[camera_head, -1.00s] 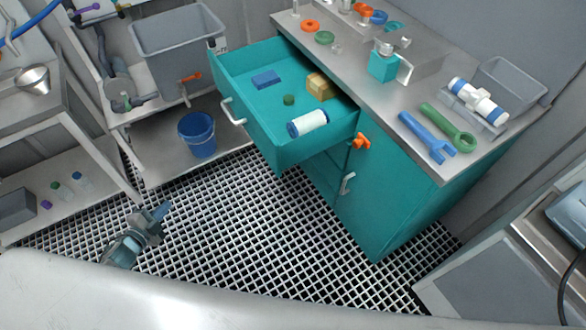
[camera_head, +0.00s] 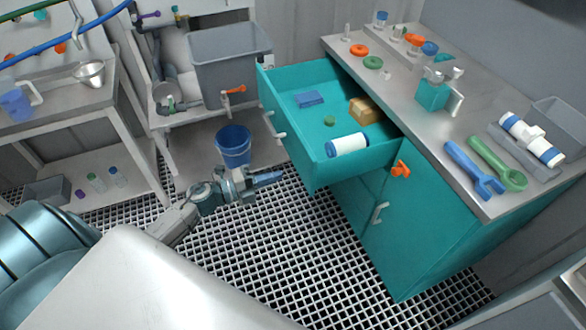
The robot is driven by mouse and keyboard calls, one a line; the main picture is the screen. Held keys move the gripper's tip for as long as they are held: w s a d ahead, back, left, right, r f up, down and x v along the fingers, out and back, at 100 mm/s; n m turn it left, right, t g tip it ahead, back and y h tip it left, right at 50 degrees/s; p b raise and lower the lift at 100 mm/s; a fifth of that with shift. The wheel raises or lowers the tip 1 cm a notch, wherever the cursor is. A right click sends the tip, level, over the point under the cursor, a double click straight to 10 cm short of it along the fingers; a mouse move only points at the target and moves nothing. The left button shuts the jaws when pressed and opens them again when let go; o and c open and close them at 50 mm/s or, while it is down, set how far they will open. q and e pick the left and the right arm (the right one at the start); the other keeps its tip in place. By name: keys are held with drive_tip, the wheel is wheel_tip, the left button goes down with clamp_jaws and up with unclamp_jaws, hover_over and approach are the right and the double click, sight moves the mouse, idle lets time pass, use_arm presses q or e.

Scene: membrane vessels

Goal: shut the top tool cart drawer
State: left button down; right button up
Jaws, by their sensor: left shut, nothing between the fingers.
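The top drawer (camera_head: 300,150) of the teal tool cart (camera_head: 425,225) is pulled far out toward the left. Its pale handle (camera_head: 274,125) is on the drawer's front face. In it lie a blue block (camera_head: 309,99), a yellow-brown box (camera_head: 366,110), a small green piece (camera_head: 330,121) and a white cylinder with blue ends (camera_head: 347,144). My left gripper (camera_head: 268,178) is shut and empty, in front of and below the drawer front, apart from it in the picture. My right gripper is not in view.
Wrenches (camera_head: 497,164) lie on the cart top. The grating floor (camera_head: 300,245) is clear.

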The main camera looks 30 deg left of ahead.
sight(303, 167)
use_arm(q)
drive_tip(key=shift+p+x, duration=0.6)
drive_tip(key=shift+x, duration=2.4)
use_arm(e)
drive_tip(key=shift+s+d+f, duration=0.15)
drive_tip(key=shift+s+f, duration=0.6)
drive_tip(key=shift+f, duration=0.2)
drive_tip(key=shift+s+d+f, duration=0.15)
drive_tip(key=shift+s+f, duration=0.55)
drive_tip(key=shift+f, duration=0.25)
use_arm(q)
drive_tip(key=shift+w+d, duration=0.35)
drive_tip(key=shift+w, duration=0.15)
drive_tip(key=p+x, duration=0.1)
drive_tip(key=x, duration=0.6)
drive_tip(key=shift+r, duration=0.15)
drive_tip(key=x, duration=0.7)
drive_tip(key=b+x, duration=0.1)
drive_tip(key=x, duration=0.4)
drive_tip(key=b+x, duration=0.1)
drive_tip(key=x, duration=0.5)
drive_tip(key=shift+a+f, duration=0.1)
drive_tip(key=shift+f, duration=0.1)
drive_tip(key=shift+w, duration=0.2)
drive_tip(key=shift+r, duration=0.2)
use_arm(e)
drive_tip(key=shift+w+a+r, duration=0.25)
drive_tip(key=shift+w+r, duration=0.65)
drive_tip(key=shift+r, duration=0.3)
